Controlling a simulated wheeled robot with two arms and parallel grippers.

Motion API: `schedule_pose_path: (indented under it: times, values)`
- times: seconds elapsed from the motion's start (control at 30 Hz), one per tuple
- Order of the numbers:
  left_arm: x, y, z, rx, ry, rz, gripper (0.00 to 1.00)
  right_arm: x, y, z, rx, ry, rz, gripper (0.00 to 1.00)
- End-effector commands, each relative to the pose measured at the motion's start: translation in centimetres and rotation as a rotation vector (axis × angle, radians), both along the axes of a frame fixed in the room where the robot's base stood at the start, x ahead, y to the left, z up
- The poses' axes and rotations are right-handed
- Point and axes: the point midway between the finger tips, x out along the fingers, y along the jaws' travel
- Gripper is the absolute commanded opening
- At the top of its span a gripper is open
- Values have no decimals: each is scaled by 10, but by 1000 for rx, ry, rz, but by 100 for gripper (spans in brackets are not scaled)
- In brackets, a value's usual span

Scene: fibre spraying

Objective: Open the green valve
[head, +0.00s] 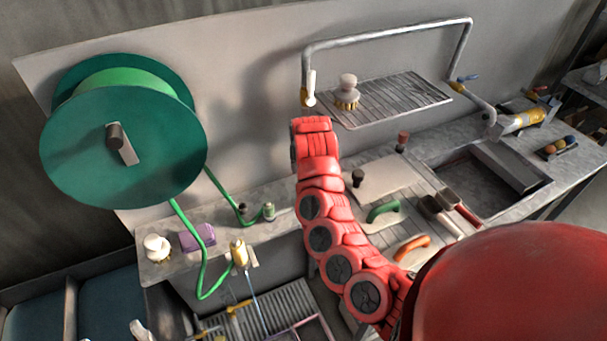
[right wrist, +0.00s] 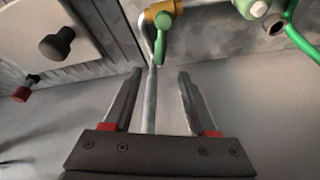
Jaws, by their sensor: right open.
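In the right wrist view, the green valve (right wrist: 166,30) shows at the top edge, a green handle on a brass-coloured fitting at the end of a thin grey pipe (right wrist: 151,75). My right gripper (right wrist: 160,73) is open. Its two fingers stand apart on either side of the pipe in the picture, with the valve beyond the fingertips. I cannot tell whether either finger touches the pipe. In the head view my red right arm covers the gripper, and I cannot make out the valve there. My left gripper is not in view.
A green hose reel (head: 125,150) stands at the left, with its green hose (head: 205,262) hanging over the counter. A white panel (right wrist: 45,22) with a black knob (right wrist: 57,44) lies left of the gripper in the wrist view. A wire rack (head: 385,98) and a sink (head: 480,187) are behind.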

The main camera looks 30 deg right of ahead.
Motion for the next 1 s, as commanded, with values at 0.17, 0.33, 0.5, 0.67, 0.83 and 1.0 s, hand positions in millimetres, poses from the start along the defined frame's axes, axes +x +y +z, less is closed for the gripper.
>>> schedule_pose_path:
  times: [0.17, 0.33, 0.5, 0.67, 0.83, 1.0]
  values:
    - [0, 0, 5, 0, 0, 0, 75, 6, -5, -17, -1, 1, -2, 57]
    - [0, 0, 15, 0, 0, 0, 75, 16, -8, -40, -6, 1, 3, 57]
    - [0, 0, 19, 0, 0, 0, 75, 24, -10, -62, -6, 1, 4, 57]
    - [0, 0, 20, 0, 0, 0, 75, 27, -12, -72, 0, -1, -1, 57]
    - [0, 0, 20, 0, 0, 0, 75, 28, -13, -74, 2, -3, -2, 57]
    - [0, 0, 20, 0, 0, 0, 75, 28, -12, -74, 2, -3, -2, 56]
